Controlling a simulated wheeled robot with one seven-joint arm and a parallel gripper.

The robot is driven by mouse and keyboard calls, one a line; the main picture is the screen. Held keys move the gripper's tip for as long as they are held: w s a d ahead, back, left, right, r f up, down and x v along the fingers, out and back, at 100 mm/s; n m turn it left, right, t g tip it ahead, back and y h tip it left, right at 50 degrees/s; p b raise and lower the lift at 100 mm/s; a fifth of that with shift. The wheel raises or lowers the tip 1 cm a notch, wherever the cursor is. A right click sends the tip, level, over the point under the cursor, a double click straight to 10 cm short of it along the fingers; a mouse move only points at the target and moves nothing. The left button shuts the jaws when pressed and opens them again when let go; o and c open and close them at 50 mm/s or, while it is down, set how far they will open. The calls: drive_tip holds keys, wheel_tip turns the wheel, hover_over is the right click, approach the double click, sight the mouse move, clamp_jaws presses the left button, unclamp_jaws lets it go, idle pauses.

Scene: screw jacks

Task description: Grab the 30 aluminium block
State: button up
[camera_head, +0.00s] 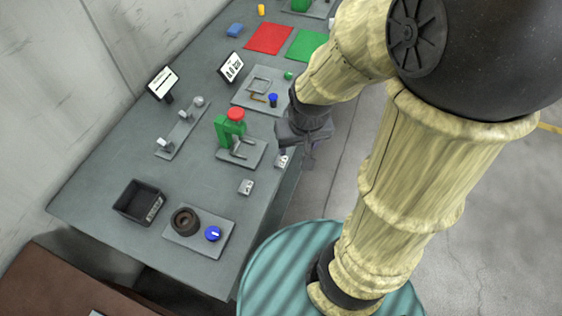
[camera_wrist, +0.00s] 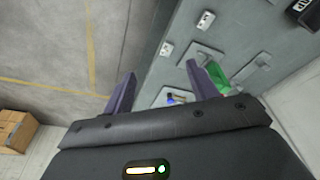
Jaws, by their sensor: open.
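Two small light-grey metal blocks with dark markings lie on the grey bench; the markings are too small to read, so I cannot tell which is the 30 block. One block (camera_head: 246,187) lies in front of the green screw jack, and it also shows in the wrist view (camera_wrist: 206,19). The other block (camera_head: 282,161) lies near the bench edge beside my gripper (camera_head: 308,149), and it shows in the wrist view (camera_wrist: 167,48) ahead of the fingertips. My gripper (camera_wrist: 160,68) is open and empty, above and off the bench edge.
The green screw jack (camera_head: 223,130) with a red top stands on a grey plate near the gripper. A black bin (camera_head: 132,203) and a plate with a dark ring (camera_head: 184,221) and a blue knob (camera_head: 213,234) are at the near end. Label stands (camera_head: 162,82) line the wall side.

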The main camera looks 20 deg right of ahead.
drive_tip(key=w+f+m+g+b, duration=0.2)
drive_tip(key=w+f+m+b, duration=0.4)
drive_tip(key=w, duration=0.8)
wheel_tip(320, 180, down, 3)
drive_tip(key=shift+w+a+f+m+g, duration=0.1)
drive_tip(key=shift+w+a+m+g, duration=0.2)
drive_tip(key=shift+m, duration=0.3)
drive_tip(key=p, duration=0.1)
hover_over(281, 161)
wheel_tip(281, 161, down, 12)
drive_tip(key=shift+w+a+r, duration=0.1)
drive_tip(key=shift+w+f, duration=0.1)
drive_tip(key=shift+f, duration=0.1)
drive_tip(key=shift+a+f, duration=0.1)
drive_tip(key=shift+f+p, duration=0.95)
drive_tip(key=shift+f, duration=1.55)
drive_tip(key=shift+d, duration=0.2)
